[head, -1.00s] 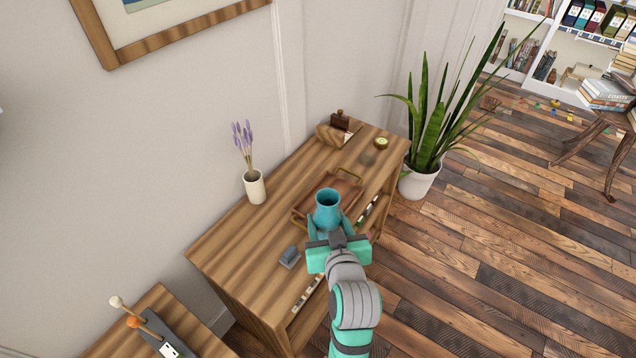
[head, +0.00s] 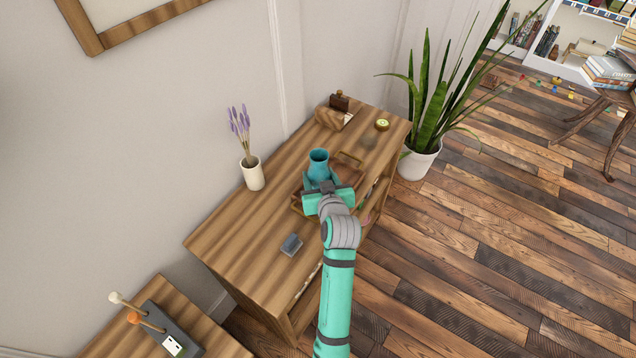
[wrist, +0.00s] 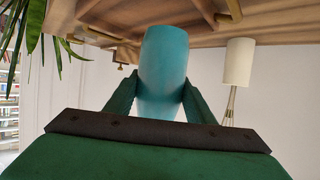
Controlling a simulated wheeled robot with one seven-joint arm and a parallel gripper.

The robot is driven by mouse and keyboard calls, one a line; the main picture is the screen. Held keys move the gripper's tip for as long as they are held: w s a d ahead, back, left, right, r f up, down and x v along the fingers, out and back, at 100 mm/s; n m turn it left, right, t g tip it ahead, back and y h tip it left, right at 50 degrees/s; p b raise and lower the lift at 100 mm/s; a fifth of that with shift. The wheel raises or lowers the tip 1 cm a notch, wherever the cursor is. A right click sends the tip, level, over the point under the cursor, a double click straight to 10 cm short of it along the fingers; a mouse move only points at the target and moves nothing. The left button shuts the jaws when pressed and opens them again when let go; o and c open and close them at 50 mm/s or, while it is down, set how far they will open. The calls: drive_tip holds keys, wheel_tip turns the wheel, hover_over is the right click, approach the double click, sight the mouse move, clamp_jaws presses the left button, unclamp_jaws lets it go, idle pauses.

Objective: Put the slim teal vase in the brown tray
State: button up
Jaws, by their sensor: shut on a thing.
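The slim teal vase (head: 318,163) is held in my gripper (head: 321,184), which is shut on it. In the head view the vase's open mouth faces up, and it is in front of part of the brown tray (head: 352,157). The tray lies on the wooden console table, with its far handle and right side showing. The wrist view shows the vase (wrist: 164,65) between both fingers of my gripper (wrist: 160,95). I cannot tell whether the vase's base touches the tray, because my gripper hides it.
A white vase with lavender (head: 252,174) stands left of the tray on the console table (head: 235,225). A small grey object (head: 291,245) lies nearer. A green-topped round item (head: 382,125) and a wooden item (head: 330,118) sit farther back. A potted plant (head: 420,160) stands right of the table.

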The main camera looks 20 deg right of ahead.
drive_tip(key=shift+w+d+f, duration=0.35)
drive_tip(key=shift+d+f, duration=0.2)
drive_tip(key=shift+d, duration=0.05)
drive_tip(key=shift+w+d+f, duration=0.1)
drive_tip(key=shift+w+f, duration=0.15)
drive_tip(key=shift+f, duration=0.3)
drive_tip(key=shift+a+f, duration=0.2)
drive_tip(key=shift+f, duration=1.05)
drive_tip(key=shift+f, duration=0.2)
drive_tip(key=o, duration=1.3)
drive_tip(key=shift+c, duration=0.2)
